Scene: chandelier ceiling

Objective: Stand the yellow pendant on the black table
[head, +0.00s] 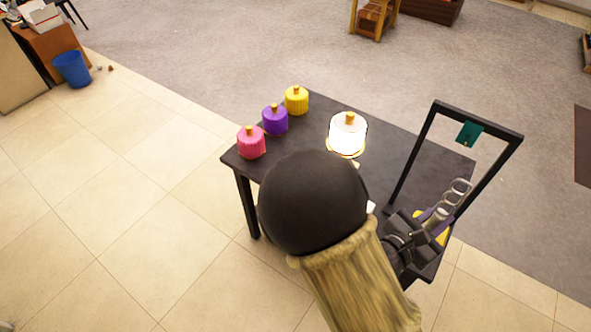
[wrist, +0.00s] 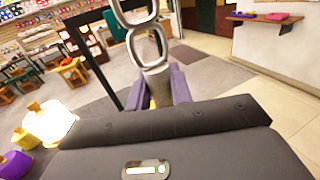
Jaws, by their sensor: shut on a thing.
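My gripper (head: 432,217), with purple fingertips, is shut on the grey stem of what looks like the yellow pendant (head: 444,236), over the right part of the black table (head: 335,107). Several metal chain links (head: 459,190) rise above the fingers. Only small yellow patches show under the fingers; the rest is hidden, and I cannot tell whether it touches the table. In the wrist view the gripper (wrist: 165,90) grips the stem, with the chain links (wrist: 148,45) above and a sliver of yellow beside it.
Pink (head: 251,143), purple (head: 275,121) and yellow (head: 296,101) gold-knobbed pieces stand along the table's left side. A glowing white one (head: 347,136) stands near the middle back. A black upright frame (head: 481,124) with a teal tag (head: 469,134) rises at the right. My arm hides the table's front.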

